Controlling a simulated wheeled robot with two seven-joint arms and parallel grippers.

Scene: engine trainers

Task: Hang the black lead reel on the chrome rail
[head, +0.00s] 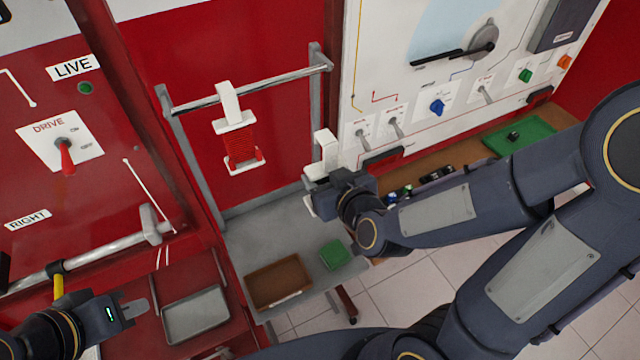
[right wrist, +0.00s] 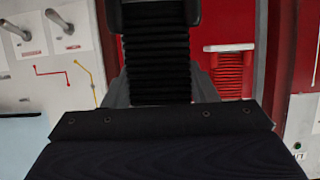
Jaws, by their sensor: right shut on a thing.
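The chrome rail (head: 275,84) runs between two grey posts in front of a red panel in the head view. My right gripper (head: 322,188) is shut on the black lead reel, whose white hook (head: 327,148) stands up above the jaws. The hook shows below the rail's right end, apart from it in the picture. In the head view the gripper hides most of the reel; the right wrist view shows its black coils (right wrist: 158,62) close up. My left gripper (head: 132,307) is at the lower left, away from the reel; its jaw opening is unclear.
A red lead reel (head: 240,143) hangs by a white hook near the rail's middle; the rail to its right looks free. A white switch panel (head: 400,75) stands close right. Below are a grey shelf with a brown tray (head: 278,284) and a green block (head: 335,254).

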